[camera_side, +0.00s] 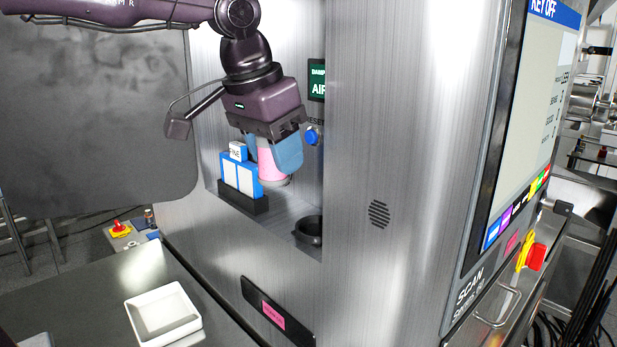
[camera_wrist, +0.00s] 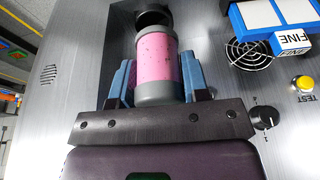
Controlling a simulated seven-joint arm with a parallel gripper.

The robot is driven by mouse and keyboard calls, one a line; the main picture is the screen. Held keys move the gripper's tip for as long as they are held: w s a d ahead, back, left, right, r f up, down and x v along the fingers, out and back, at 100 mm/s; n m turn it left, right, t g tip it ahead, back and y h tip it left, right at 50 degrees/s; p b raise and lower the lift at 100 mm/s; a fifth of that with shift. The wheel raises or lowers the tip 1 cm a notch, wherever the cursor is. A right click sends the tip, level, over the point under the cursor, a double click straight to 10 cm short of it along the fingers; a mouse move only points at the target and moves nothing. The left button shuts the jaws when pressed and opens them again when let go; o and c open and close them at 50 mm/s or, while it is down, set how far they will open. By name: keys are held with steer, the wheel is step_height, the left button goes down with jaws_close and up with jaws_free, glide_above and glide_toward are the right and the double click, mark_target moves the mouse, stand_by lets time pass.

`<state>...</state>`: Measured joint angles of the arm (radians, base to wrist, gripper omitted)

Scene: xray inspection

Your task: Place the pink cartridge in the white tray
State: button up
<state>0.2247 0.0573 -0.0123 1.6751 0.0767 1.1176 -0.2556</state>
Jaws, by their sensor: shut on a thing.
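The pink cartridge (camera_side: 272,165) is a cylinder with grey end caps, held between the blue fingers of my gripper (camera_side: 274,155). In the wrist view the cartridge (camera_wrist: 155,65) sits between both fingers of my gripper (camera_wrist: 156,80), which is shut on it. It is above the machine's recessed ledge, beside a blue and white box. The white tray (camera_side: 188,327) is a shallow square dish, empty, on the dark table at the lower left of the side view, well below and to the left of my gripper.
A blue and white box (camera_side: 240,178) stands in a black holder in the recess. A black round cup (camera_side: 309,231) is at the recess's right, also seen in the wrist view (camera_wrist: 153,17). The metal recess wall is close to my gripper. The table (camera_side: 125,275) around the tray is clear.

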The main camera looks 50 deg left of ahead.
steer(key=s+a+r, duration=0.1)
steer(key=s+r, duration=0.2)
steer(key=s, duration=0.4)
steer(key=n+y, duration=0.2)
steer(key=n, duration=0.6)
glide_above(167, 312)
steer(key=s+d, duration=0.1)
step_height(167, 312, down, 34)
steer(key=shift+g, duration=0.4)
steer(key=shift+f, duration=3.55)
steer(key=shift+f, duration=0.1)
steer(key=o, duration=1)
